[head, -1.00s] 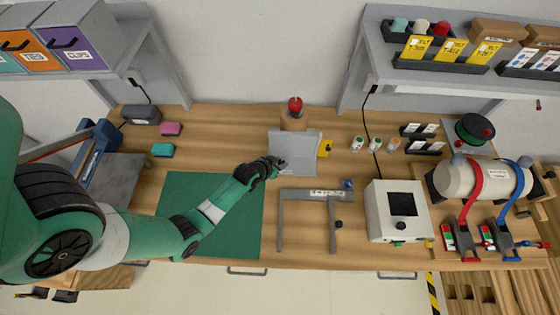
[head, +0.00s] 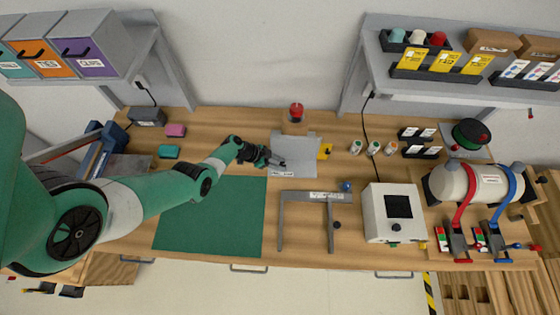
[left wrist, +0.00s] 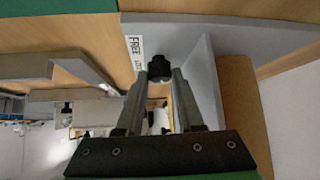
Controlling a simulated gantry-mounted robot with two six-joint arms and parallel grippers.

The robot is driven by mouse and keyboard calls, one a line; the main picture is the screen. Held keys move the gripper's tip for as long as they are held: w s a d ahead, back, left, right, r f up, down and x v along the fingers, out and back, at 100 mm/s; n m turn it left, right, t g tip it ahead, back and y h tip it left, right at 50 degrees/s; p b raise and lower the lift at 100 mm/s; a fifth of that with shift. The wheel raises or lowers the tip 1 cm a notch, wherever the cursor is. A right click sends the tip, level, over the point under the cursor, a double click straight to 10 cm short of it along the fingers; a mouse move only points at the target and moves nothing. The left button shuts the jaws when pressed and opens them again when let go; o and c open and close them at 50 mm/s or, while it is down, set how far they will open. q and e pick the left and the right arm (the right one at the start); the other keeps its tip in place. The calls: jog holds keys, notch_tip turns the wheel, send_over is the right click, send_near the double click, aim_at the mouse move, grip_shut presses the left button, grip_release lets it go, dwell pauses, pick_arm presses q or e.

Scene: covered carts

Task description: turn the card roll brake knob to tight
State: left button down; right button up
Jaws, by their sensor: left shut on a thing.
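The black brake knob (left wrist: 158,67) shows in the left wrist view, on the near side of a grey stand (left wrist: 203,75). A white label (left wrist: 136,52) on the stand beside it reads FREE; the rest of its text is partly hidden. In the head view the stand (head: 300,150) is at the back middle of the bench, with its label (head: 283,173) at the front; the knob is not clear there. My left gripper (left wrist: 159,78) is shut on the knob, a finger on each side. In the head view it (head: 280,163) reaches the stand from the left. My right gripper is not in view.
A grey bracket frame (head: 282,222) stands right of the green mat (head: 225,230). A red-topped item (head: 296,112) is behind the stand, and a yellow piece (head: 325,151) is at its right. A white box (head: 375,218) with a dark screen stands farther right.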

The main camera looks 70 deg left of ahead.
pick_arm(q)
jog(key=shift+a+m+h, duration=0.15)
jog(key=shift+m+h, duration=0.15)
jog(key=shift+m, duration=0.3)
jog(key=shift+r, duration=0.1)
jog(key=c, duration=0.5)
grip_release()
jog(key=shift+c, duration=0.2)
jog(key=shift+f, duration=0.2)
